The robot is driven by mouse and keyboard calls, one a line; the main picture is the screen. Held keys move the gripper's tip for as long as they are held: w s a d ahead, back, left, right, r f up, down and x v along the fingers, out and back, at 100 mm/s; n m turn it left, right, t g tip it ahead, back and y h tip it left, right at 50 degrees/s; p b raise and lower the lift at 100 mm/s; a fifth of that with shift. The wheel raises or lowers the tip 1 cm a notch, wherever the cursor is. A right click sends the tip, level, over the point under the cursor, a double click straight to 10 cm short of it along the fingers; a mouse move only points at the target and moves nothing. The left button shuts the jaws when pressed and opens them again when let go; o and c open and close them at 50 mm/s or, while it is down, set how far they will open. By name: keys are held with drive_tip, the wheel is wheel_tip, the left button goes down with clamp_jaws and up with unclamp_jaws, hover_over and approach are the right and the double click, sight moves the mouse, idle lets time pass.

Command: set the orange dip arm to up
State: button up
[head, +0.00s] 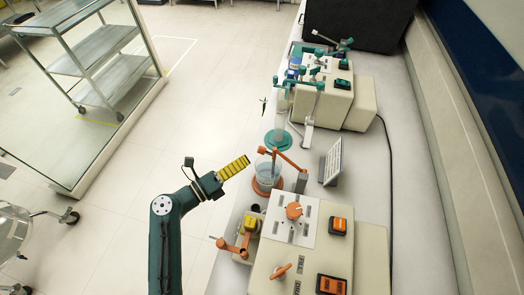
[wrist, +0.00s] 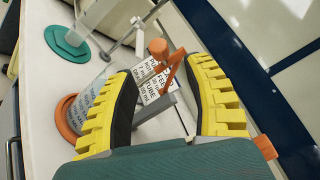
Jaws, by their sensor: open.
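The orange dip arm (head: 287,158) slopes from above a beaker (head: 266,172) with an orange base down to a grey post (head: 300,182) on its right. My gripper (head: 246,160), with yellow ribbed fingers, is in the air just left of the beaker and dip arm in the head view. In the wrist view my gripper (wrist: 163,68) is open, its fingers spread on both sides of the dip arm's orange knob end (wrist: 158,47). The arm lies beyond or between the fingertips; I cannot tell whether they touch. The finger on the right covers part of the arm.
A cream machine (head: 262,280) with an orange dial (head: 294,211) and orange switches stands in front. A small sign (head: 331,160) stands right of the post. Behind are a cylinder on a green base (head: 277,140) and a second machine (head: 358,103) with green parts.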

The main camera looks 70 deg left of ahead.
sight(262, 151)
drive_tip(key=x, duration=0.7)
drive_tip(key=shift+w+a+b, duration=0.15)
drive_tip(key=shift+w+b, duration=0.2)
drive_tip(key=shift+s, duration=0.1)
clamp_jaws()
